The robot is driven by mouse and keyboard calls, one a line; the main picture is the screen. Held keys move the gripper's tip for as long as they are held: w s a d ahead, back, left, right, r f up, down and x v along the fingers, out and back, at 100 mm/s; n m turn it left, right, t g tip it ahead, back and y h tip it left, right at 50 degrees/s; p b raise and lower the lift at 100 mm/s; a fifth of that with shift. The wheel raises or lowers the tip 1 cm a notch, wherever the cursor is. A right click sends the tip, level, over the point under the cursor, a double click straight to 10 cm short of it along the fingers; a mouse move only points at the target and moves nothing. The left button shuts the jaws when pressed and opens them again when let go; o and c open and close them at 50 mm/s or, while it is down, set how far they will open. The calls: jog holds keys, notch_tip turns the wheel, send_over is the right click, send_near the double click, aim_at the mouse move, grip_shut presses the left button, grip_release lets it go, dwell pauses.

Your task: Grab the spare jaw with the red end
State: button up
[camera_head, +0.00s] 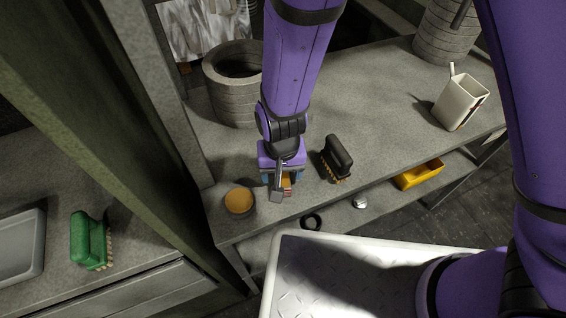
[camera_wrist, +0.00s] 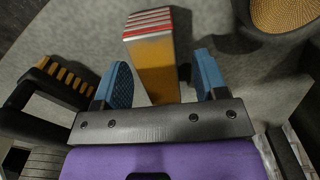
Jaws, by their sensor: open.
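The spare jaw is an orange-brown block (camera_wrist: 155,68) with a red end crossed by pale stripes. In the wrist view it lies between my two blue finger pads, with its red end beyond the fingertips. A gap shows on each side of it, so the fingers do not appear to touch it. My gripper (camera_wrist: 162,68) is open around the block. In the head view my gripper (camera_head: 282,178) is low over the front of the grey bench, and only a small part of the jaw (camera_head: 287,187) shows beneath it. The palm hides the jaw's near end in the wrist view.
A round tan-topped tin (camera_head: 240,201) stands close to the gripper's left, and a black brush (camera_head: 337,157) to its right. A grey ringed pot (camera_head: 232,85) is behind. A white cup (camera_head: 461,101) is far right. A yellow tray (camera_head: 419,174) sits on the lower shelf.

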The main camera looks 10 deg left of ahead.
jog(key=shift+f, duration=0.5)
grip_shut()
